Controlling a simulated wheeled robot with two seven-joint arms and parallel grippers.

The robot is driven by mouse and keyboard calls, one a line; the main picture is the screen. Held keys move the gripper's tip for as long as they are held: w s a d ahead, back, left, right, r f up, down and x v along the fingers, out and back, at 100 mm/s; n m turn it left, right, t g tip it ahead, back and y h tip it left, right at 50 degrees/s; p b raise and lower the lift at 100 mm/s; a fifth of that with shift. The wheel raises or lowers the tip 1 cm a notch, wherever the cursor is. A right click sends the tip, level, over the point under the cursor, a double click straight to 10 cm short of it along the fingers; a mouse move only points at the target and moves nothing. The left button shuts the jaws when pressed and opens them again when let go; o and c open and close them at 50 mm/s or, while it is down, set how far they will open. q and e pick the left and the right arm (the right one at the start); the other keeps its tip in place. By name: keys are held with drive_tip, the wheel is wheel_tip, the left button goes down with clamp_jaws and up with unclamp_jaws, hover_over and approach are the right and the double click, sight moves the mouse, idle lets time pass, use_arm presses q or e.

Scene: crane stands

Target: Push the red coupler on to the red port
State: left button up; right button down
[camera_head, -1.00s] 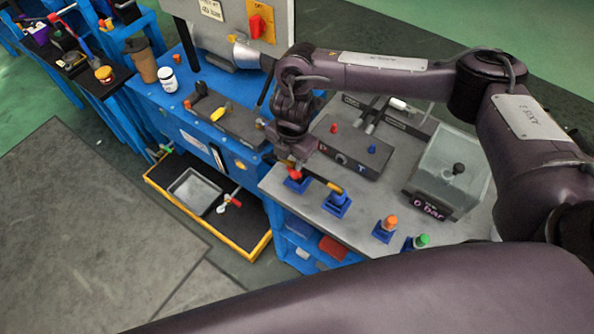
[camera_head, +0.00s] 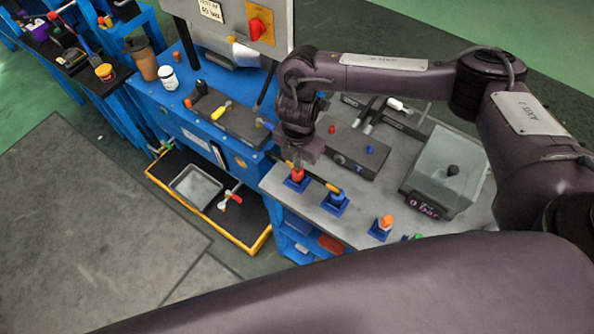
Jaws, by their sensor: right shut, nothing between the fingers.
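The red coupler (camera_head: 297,175) stands upright in a blue holder (camera_head: 297,185) near the front left corner of the grey bench top. My right gripper (camera_head: 302,161) is directly above it, pointing down, its fingers shut and empty; I cannot tell whether the tips touch the coupler's top. A small red fitting (camera_head: 332,129), which looks like the red port, sits on the dark grey block behind, with a blue fitting (camera_head: 371,149) to its right. My wrist hides part of that block. My left gripper is not in view.
More blue holders stand along the front edge, with a yellow-and-black coupler (camera_head: 333,188), an orange coupler (camera_head: 386,222) and a partly hidden green one (camera_head: 418,237). A blue bench (camera_head: 165,110) adjoins at left.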

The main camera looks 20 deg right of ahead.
drive_tip(key=shift+s, duration=0.1)
drive_tip(key=r+p, duration=0.5)
drive_tip(key=shift+w+r, duration=0.2)
drive_tip(key=w+d+r+n+p, duration=0.1)
drive_tip(key=w+d+r, duration=0.35)
drive_tip(key=d, duration=0.25)
drive_tip(key=w+d+r+n, duration=0.1)
drive_tip(key=w+d+r, duration=0.3)
drive_tip(key=w+d, duration=0.15)
drive_tip(key=f+b, duration=0.1)
drive_tip(key=b, duration=0.1)
drive_tip(key=f+b, duration=0.1)
drive_tip(key=f, duration=0.1)
drive_tip(key=d+f+b, duration=0.1)
drive_tip(key=f+b, duration=0.1)
drive_tip(key=shift+f+b, duration=0.2)
drive_tip(key=shift+b, duration=0.1)
drive_tip(key=shift+s, duration=0.1)
drive_tip(key=shift+a, duration=0.1)
